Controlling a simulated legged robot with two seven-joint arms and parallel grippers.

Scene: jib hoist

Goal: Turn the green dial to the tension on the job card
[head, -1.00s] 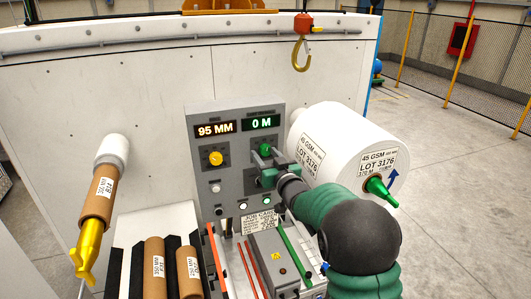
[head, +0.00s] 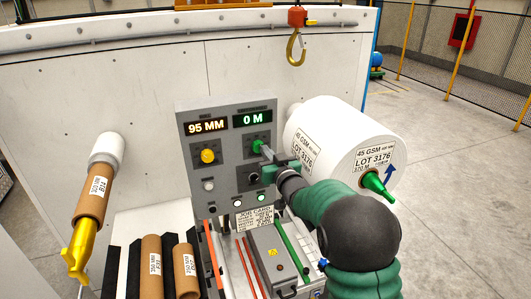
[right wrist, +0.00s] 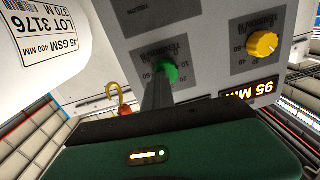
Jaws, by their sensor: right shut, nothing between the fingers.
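The green dial (head: 258,146) is on the grey control panel (head: 226,108), below a display reading 0 M (head: 252,120). It also shows in the right wrist view (right wrist: 168,72), where a dark finger ends right at it. My right gripper (head: 267,153) is shut and empty, its tips at the dial's lower right; I cannot tell whether they touch it. The dial's pointer and scale are too small to read surely. The job card (head: 252,218) stands below the panel; its print is unreadable here. My left gripper is not in view.
A yellow dial (head: 208,156) sits left under a 95 MM display (head: 206,126). A black knob (head: 253,179) is just below my gripper. A large white roll (head: 335,135) is close on the right. A hook (head: 295,48) hangs above. Brown cores (head: 151,265) lie at lower left.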

